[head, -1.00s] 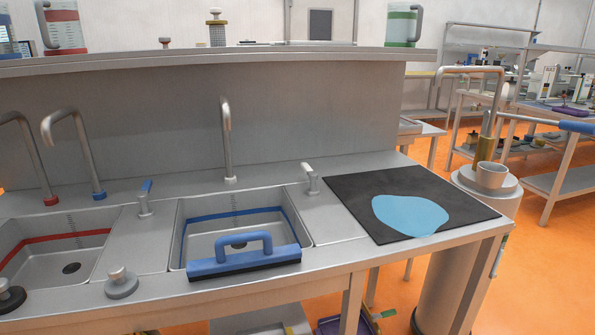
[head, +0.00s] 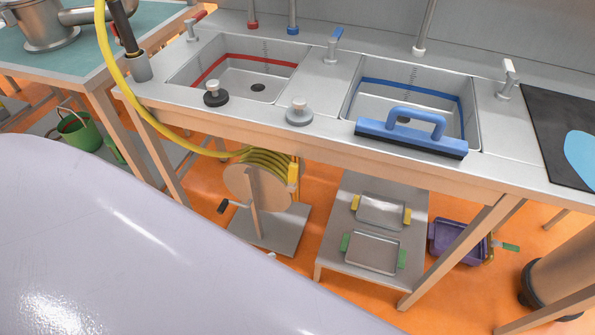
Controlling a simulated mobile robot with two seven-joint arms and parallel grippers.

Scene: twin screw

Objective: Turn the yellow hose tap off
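A yellow hose (head: 112,62) hangs down at the left end of the sink counter. It runs under the counter to a reel (head: 258,185) with yellow coils on a stand. A dark upright nozzle or pipe (head: 124,28) in a grey holder stands beside the hose at the counter's left corner. I cannot make out a tap that clearly belongs to the yellow hose; the hose's upper end is out of frame. Behind the sinks stand a red-handled tap lever (head: 194,24), a blue-handled one (head: 333,45) and a plain metal one (head: 508,78). Neither gripper is in view.
The counter holds a red-lined basin (head: 240,78), a blue-lined basin (head: 425,98), two round plugs and a blue squeegee (head: 412,130). A low shelf (head: 350,232) with trays and a purple bin (head: 458,243) stand below. A pale surface, seemingly mine, covers the lower left.

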